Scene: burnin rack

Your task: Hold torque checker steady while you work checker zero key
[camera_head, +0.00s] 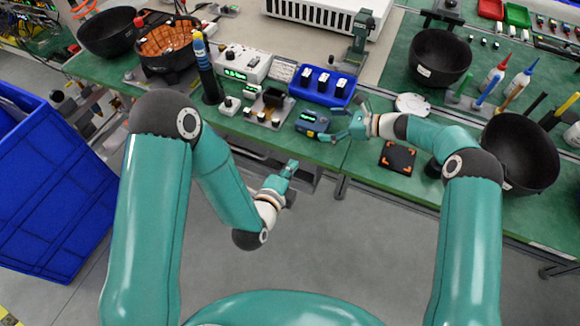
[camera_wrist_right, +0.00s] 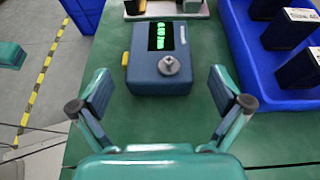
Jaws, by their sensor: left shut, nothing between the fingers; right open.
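The torque checker (camera_head: 312,122) is a small blue box near the front edge of the green bench. In the right wrist view the torque checker (camera_wrist_right: 160,72) shows a lit green display and a grey round fitting on top. A small yellow key (camera_wrist_right: 125,58) sits at its left side there. My right gripper (camera_head: 343,124) is open beside the checker. In the wrist view its open fingers (camera_wrist_right: 158,98) stand wide on either side, apart from the checker. My left gripper (camera_head: 291,168) is shut and empty, in front of the bench edge and below the checker.
A blue bin (camera_head: 313,94) with several black blocks stands behind the checker. A grey fixture (camera_head: 268,110) stands to its left. A flat black pad with orange corners (camera_head: 397,156) and a white disc (camera_head: 411,104) lie to the right. The floor before the bench is clear.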

